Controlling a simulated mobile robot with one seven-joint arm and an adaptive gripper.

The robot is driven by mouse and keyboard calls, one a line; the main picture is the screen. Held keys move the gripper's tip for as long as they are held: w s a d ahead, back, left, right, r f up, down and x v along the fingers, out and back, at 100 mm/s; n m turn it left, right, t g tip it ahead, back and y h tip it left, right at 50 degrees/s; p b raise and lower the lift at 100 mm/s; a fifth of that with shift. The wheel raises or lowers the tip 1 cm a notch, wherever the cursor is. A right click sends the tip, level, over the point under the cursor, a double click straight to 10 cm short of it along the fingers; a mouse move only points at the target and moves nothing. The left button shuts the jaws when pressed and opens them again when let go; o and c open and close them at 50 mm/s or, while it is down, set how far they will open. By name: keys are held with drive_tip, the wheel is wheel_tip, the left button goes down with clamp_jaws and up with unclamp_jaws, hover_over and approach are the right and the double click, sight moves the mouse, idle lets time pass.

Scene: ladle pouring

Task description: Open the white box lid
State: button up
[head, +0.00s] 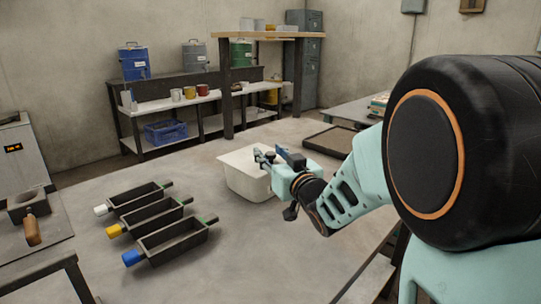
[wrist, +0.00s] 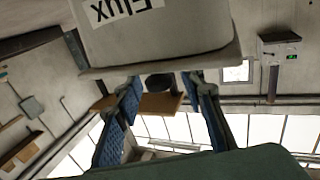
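The white box (head: 247,184) stands on the grey table, right of the dark moulds, with its pale lid (head: 236,158) on top looking closed. My gripper (head: 264,158) is at the upper right side of the box and hides part of the lid. In the wrist view the picture is upside down: the box wall with a "Flux" label (wrist: 122,10) fills the top, and the lid edge (wrist: 165,68) runs below it. My gripper's blue-padded fingers (wrist: 163,86) are spread apart with nothing between them. Their tips are close to the lid edge; whether they touch it I cannot tell.
Several dark moulds with coloured handles (head: 152,218) lie on the table left of the box. A dark tray (head: 333,139) lies behind my gripper to the right. A ladle-like tool with a wooden handle (head: 32,231) is at the far left. The table front is clear.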

drive_tip(key=shift+c, duration=0.5)
clamp_jaws()
drive_tip(key=shift+r+p, duration=0.2)
drive_tip(key=shift+p, duration=0.15)
